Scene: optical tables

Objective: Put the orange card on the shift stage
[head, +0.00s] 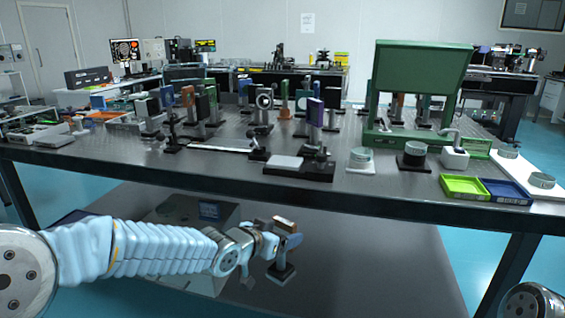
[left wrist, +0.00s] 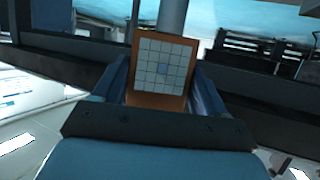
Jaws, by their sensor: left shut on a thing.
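The orange card (left wrist: 162,72), with a pale grid on its face, stands between the two fingers of my left gripper (left wrist: 162,88) in the left wrist view. In the head view my left gripper (head: 273,240) is shut on the card (head: 286,225), below the table's front edge. A post and a dark base (head: 281,272) hang under the card. What seems to be the shift stage, a low black block with a pale square plate (head: 285,162), sits near the table's front edge, above and apart from the card. My right gripper is out of view.
The optical table (head: 225,176) has many posts and mounts behind the stage. Glass dishes (head: 361,158) on blocks stand right of it, then a green tray (head: 464,187) and a blue tray (head: 507,191). A green frame (head: 420,70) rises behind. The table's front edge lies above my left gripper in the picture.

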